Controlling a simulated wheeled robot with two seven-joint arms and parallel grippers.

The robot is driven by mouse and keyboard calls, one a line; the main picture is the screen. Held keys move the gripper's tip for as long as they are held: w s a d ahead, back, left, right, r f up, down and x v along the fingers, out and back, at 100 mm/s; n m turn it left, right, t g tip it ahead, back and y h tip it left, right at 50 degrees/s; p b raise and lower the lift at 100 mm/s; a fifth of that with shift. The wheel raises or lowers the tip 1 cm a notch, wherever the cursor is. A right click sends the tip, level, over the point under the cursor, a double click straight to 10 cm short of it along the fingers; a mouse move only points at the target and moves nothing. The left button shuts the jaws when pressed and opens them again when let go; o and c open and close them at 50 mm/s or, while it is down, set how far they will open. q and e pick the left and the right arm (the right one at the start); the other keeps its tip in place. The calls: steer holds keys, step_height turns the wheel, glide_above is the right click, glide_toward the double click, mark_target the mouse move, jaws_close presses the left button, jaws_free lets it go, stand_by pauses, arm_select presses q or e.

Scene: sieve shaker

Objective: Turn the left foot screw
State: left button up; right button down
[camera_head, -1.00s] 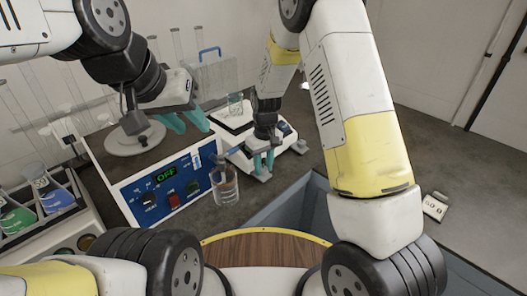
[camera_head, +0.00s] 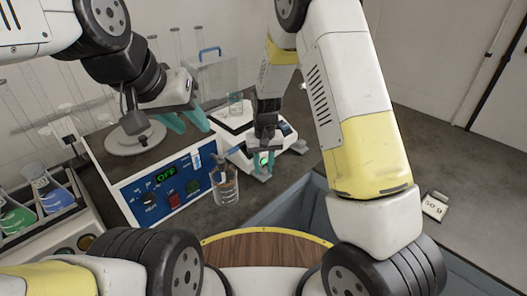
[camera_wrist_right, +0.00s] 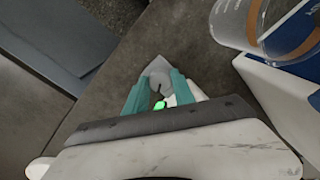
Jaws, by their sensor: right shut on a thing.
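The white balance (camera_head: 285,142) stands on the bench with a grey foot at its near corner. My right gripper (camera_head: 263,163) points down over that corner, its teal fingers shut on the left foot screw. In the right wrist view, the gripper (camera_wrist_right: 160,92) has a finger on each side of the pale grey foot screw (camera_wrist_right: 158,79), which is partly hidden. A green glowing spot lies just behind it, between the fingers. My left gripper (camera_head: 184,121) is open and empty above the blue-fronted instrument, beside its round grey plate.
The blue-fronted instrument (camera_head: 187,185) reads OFF. A glass beaker (camera_head: 225,187) stands close to the left of my right gripper. A rack of coloured flasks (camera_head: 50,192) is at the left.

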mark_target(264, 168)
steer(key=shift+w, duration=0.1)
steer(key=c, duration=1.1)
jaws_free()
steer(key=shift+o, duration=0.2)
steer(key=shift+d+r, duration=0.1)
steer(key=shift+r, duration=3.85)
